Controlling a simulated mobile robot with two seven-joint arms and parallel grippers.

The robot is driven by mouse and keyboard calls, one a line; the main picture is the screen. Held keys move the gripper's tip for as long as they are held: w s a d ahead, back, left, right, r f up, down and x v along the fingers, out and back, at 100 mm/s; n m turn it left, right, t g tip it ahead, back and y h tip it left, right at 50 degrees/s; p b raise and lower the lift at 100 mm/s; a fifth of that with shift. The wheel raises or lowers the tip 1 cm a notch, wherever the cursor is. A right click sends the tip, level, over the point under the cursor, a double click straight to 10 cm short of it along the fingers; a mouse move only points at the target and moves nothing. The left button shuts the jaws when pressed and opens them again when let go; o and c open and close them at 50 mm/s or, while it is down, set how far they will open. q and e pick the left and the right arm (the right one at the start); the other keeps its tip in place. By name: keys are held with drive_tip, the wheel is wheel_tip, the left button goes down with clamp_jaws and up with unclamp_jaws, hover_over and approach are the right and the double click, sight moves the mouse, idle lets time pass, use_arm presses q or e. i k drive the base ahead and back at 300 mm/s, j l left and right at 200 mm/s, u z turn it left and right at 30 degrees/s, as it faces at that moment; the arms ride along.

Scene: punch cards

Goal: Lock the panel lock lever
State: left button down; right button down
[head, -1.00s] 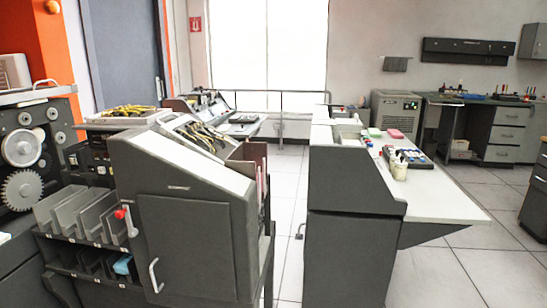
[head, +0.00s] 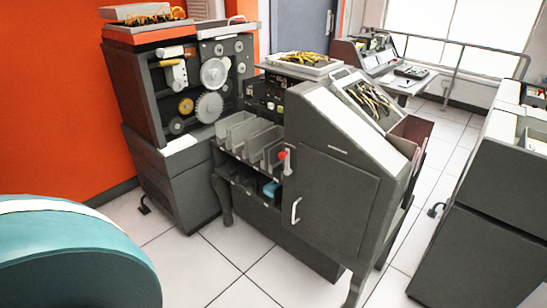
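The panel lock lever (head: 287,161) is a short grey lever with a red knob at its top. It sits at the left edge of the dark grey cabinet's front panel (head: 330,207), beside the card bins. The lever hangs roughly upright. A white pull handle (head: 296,210) is on the panel below and to the right of it. The panel looks closed against the cabinet. Neither of my grippers shows in the head view.
Card bins (head: 248,137) stand left of the lever. A machine with gears (head: 209,106) stands further left. A large teal rounded object (head: 75,262) fills the lower left. Tiled floor (head: 215,262) is clear in front, and another grey cabinet (head: 470,215) stands at right.

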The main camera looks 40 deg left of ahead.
sight(288, 171)
drive_tip(key=u, duration=1.05)
drive_tip(key=i+j+z, duration=0.25)
drive_tip(key=i, duration=0.25)
drive_tip(key=i+j+z, duration=0.2)
drive_tip(key=i+j, duration=0.25)
drive_tip(key=i+j+z, duration=0.15)
drive_tip(key=j, duration=0.15)
drive_tip(key=i+j+z, duration=0.2)
drive_tip(key=j, duration=0.15)
drive_tip(key=j+z, duration=0.15)
drive_tip(key=j, duration=0.2)
drive_tip(key=j+z, duration=0.2)
drive_tip(key=j, duration=0.5)
drive_tip(key=j+z, duration=0.15)
drive_tip(key=j, duration=0.5)
drive_tip(key=k, duration=0.05)
